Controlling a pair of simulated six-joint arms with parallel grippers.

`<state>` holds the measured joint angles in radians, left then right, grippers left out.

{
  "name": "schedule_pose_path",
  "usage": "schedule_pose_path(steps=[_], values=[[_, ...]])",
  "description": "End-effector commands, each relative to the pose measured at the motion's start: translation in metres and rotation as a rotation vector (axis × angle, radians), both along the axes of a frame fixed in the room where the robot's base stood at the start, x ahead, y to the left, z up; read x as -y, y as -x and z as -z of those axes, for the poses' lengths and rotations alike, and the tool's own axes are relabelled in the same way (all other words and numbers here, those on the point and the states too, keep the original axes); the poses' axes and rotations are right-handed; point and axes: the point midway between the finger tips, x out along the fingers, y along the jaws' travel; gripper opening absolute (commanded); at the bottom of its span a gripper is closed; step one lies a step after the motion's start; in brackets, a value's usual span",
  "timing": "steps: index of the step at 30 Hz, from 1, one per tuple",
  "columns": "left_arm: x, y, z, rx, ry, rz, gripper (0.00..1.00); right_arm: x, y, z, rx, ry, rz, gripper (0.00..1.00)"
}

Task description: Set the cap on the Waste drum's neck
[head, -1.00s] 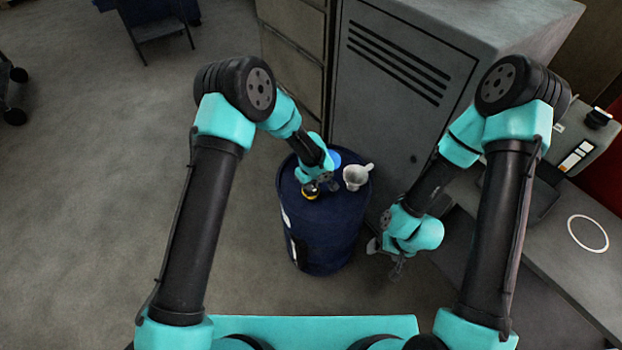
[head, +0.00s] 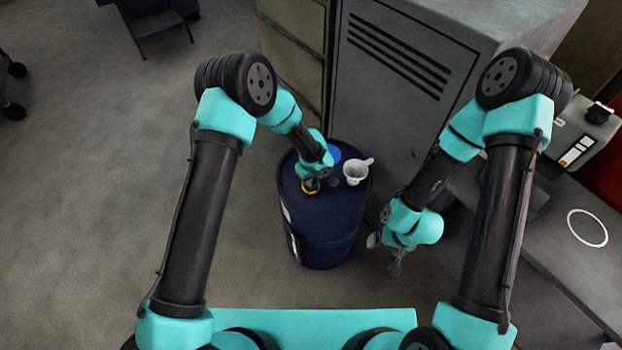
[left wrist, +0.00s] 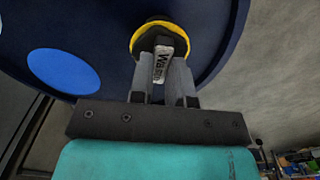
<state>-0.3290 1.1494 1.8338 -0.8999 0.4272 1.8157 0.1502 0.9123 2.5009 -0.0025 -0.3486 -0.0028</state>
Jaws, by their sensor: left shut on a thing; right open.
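The blue Waste drum (head: 325,235) stands upright on the floor, in front of the grey cabinet. My left gripper (head: 314,184) is over the front left of its lid. In the left wrist view my left gripper (left wrist: 165,85) is shut on the black cap (left wrist: 146,44), which bears a white label reading "Wa…". A yellow ring (left wrist: 150,25) surrounds the cap at the lid; it also shows in the head view (head: 310,189). The neck is hidden under the cap, so I cannot tell whether the cap is seated. My right gripper (head: 396,266) is open and empty, right of the drum.
A white funnel-like vessel (head: 355,171) stands on the lid, right of my left gripper. A bright blue disc (left wrist: 63,71) lies on the lid. The grey cabinet (head: 390,100) stands close behind the drum. A bench (head: 570,270) is at the right.

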Motion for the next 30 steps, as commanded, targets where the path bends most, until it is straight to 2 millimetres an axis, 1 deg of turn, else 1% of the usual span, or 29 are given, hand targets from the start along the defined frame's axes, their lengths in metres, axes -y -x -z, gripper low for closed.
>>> schedule_pose_path(steps=[19, 30], values=[[0.0, 0.0001, 0.0097, 0.0, 0.0, 0.0, 0.0, 0.0, 0.0, 0.0, 0.0, 0.0, 0.0, 0.83], [0.0, 0.0, 0.0093, 0.0, 0.0, 0.0, 0.0, 0.0, 0.0, 0.0, 0.0, 0.0, 0.0, 0.83]])
